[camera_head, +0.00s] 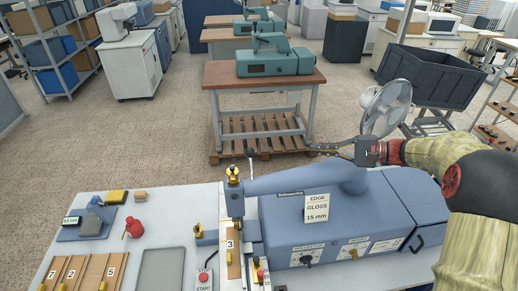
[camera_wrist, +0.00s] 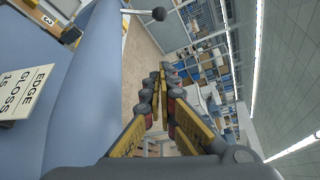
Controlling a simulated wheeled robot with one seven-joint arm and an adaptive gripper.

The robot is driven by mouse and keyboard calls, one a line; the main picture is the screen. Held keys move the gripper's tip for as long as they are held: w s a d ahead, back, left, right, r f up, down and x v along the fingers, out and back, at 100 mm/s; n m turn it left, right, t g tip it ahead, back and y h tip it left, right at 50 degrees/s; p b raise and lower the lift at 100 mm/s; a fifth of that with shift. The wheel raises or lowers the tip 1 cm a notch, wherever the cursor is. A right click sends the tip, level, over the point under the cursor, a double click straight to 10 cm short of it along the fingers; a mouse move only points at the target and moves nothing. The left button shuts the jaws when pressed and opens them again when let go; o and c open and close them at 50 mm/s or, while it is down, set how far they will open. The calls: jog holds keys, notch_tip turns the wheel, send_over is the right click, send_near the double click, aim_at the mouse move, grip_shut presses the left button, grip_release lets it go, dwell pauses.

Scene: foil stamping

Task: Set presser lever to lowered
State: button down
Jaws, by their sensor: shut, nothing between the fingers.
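The blue stamping machine (camera_head: 345,225) stands on the bench. The presser lever (camera_head: 250,162) is a thin metal rod with a dark ball at its end, standing up behind the left end of the machine's arm.
The machine's blue body bounds the left of the wrist view. A fan (camera_head: 386,105) stands behind my gripper. Tools, a grey tray (camera_head: 170,268) and a red START button (camera_head: 204,278) lie on the bench. Open floor and a table with a green machine (camera_head: 275,60) lie beyond.

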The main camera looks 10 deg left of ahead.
aim_at(251, 167)
jog(key=shift+a, duration=0.15)
jog(key=s+a+r+p+x, duration=0.1)
jog(key=s+p+x, duration=0.2)
jog(key=x, duration=1.5)
jog(key=shift+a, duration=0.2)
jog(key=shift+s, duration=0.15)
jog(key=shift+d, duration=0.1)
jog(key=shift+s+d+r+n+b, duration=0.15)
jog(key=shift+r+n+b, duration=0.15)
jog(key=shift+b, duration=0.75)
